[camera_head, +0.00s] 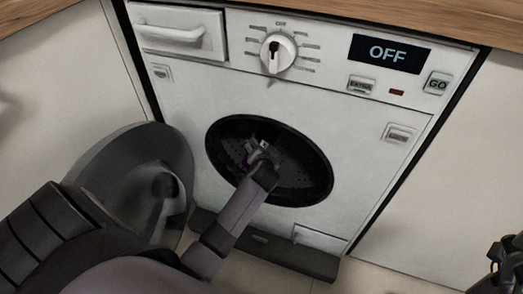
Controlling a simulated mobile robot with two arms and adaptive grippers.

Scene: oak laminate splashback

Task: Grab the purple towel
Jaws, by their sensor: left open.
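The white washing machine (200,100) has its round opening showing the dark drum (312,178) inside. My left arm comes in from the lower left, and my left gripper (262,147) is inside the drum opening, with its jaws open. A small purple patch (245,160) shows beside the gripper; it appears to be part of the purple towel. The rest of the towel is hidden by my gripper and the dark drum. Whether the jaws touch it cannot be told. Part of my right gripper (506,264) shows at the lower right edge, away from the machine, its jaws unclear.
The round machine door (120,155) stands open to the left, close to my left arm. The panel has a knob (278,53) and a display (390,54) reading OFF. A wooden countertop (420,18) runs above. White cabinet fronts flank the machine.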

